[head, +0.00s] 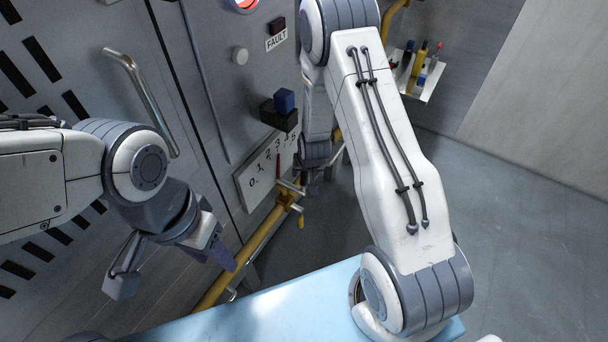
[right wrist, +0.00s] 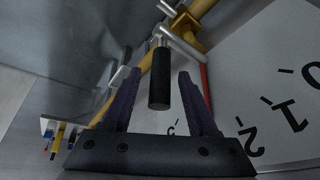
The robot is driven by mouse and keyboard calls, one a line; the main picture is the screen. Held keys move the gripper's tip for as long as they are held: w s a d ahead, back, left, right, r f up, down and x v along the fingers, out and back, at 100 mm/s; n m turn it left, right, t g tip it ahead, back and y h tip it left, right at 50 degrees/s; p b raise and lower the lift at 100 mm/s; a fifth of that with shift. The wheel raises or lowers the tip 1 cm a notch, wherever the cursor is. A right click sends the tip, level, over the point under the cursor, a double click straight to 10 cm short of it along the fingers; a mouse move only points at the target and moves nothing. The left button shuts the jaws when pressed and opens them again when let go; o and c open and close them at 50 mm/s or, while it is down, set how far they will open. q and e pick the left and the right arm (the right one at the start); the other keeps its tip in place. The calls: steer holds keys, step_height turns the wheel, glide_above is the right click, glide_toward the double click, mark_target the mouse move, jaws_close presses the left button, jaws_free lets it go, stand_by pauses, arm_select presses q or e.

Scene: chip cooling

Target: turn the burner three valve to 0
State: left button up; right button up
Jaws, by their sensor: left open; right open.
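The white scale plate (head: 263,192) with numbers from 0 to 5 is on the grey cabinet front, left of my right arm in the head view. A red pointer (head: 278,160) stands in front of it, seemingly by the 2 to 3 marks. In the right wrist view, the valve's black handle grip (right wrist: 158,78) hangs between the dark fingers of my right gripper (right wrist: 160,105). The gripper is open around the grip, with gaps on both sides. In the head view my arm hides most of it. My left gripper (head: 222,256) is open and empty, left of the yellow pipe.
A yellow pipe (head: 210,294) runs below the plate. A dark block with a blue top (head: 284,101) sticks out above it. A metal door handle (head: 140,95) is at left. The floor at right is clear.

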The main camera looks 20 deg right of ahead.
steer(key=shift+x, duration=1.8)
jaws_close()
